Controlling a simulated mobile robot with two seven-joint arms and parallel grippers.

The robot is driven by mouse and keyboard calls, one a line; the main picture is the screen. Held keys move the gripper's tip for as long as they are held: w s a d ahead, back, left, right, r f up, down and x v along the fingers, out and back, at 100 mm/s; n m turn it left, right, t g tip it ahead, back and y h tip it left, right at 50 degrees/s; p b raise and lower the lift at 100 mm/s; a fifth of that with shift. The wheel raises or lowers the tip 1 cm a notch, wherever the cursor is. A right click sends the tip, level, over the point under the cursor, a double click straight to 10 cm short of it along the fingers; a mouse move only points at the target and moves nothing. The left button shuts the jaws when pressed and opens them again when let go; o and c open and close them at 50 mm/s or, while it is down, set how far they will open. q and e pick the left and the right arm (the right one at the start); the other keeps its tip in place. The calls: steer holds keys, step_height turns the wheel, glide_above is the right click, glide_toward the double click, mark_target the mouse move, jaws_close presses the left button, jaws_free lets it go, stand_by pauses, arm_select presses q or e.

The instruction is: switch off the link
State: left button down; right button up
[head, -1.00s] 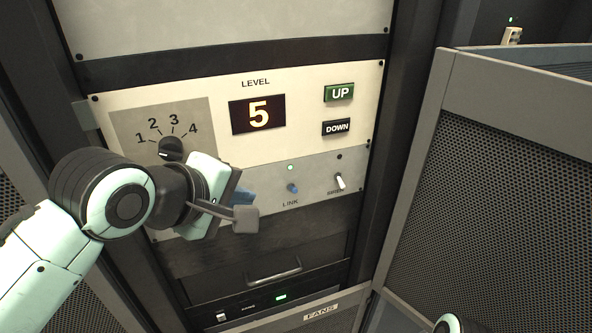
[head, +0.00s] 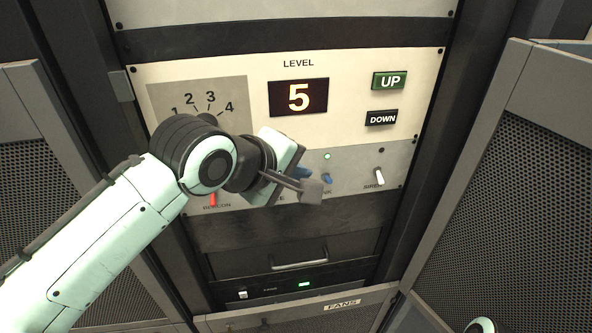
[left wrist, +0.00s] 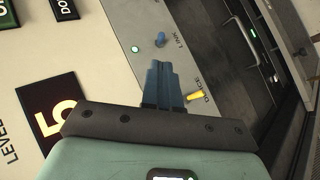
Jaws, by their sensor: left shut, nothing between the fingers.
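The LINK switch is a small blue toggle (head: 327,179) on the grey strip under the level display. A lit green lamp (head: 327,156) is just above it. The toggle also shows in the left wrist view (left wrist: 160,40), with its lit lamp (left wrist: 135,49) beside it. My left gripper (head: 307,173) is shut and empty, its blue fingertips just left of the toggle and partly covering the LINK label. In the left wrist view the closed fingers (left wrist: 161,68) point at the toggle with a small gap showing. My right gripper is out of view.
A yellow toggle (left wrist: 196,95) is close beside my left fingers. A white SIREN toggle (head: 379,176) is to the right, a red BEACON switch (head: 212,199) to the left. UP (head: 389,81) and DOWN (head: 381,118) buttons are above. A drawer handle (head: 299,265) is below.

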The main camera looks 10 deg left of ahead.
mark_target(325, 180)
arm_select(q)
steer(key=x, duration=0.7)
